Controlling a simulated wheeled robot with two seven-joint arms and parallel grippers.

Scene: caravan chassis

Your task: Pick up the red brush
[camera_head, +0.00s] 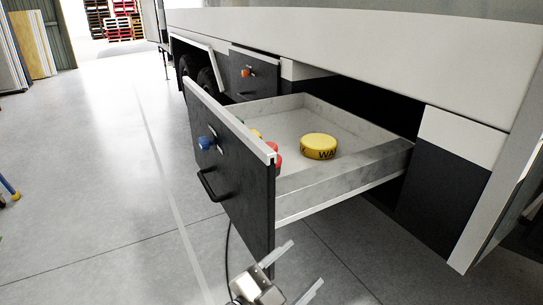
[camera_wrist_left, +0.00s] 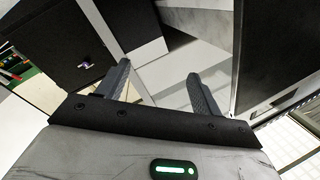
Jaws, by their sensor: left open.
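The open drawer (camera_head: 345,180) juts out from under the caravan body. Inside it, just behind the drawer front, a small red item (camera_head: 277,158) shows; the front hides most of it, so I cannot tell whether it is the red brush. A yellow-green bit shows beside it. My left gripper (camera_head: 293,272) is open and empty, low in front of the drawer and outside it. In the left wrist view its two fingers (camera_wrist_left: 158,70) stand apart with nothing between them. My right gripper is in neither view.
A yellow round tub (camera_head: 319,147) with dark lettering lies in the drawer. The dark drawer front (camera_head: 235,170) carries a blue knob (camera_head: 205,143) and a black handle (camera_head: 207,185). A second drawer (camera_head: 254,75) is farther back.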

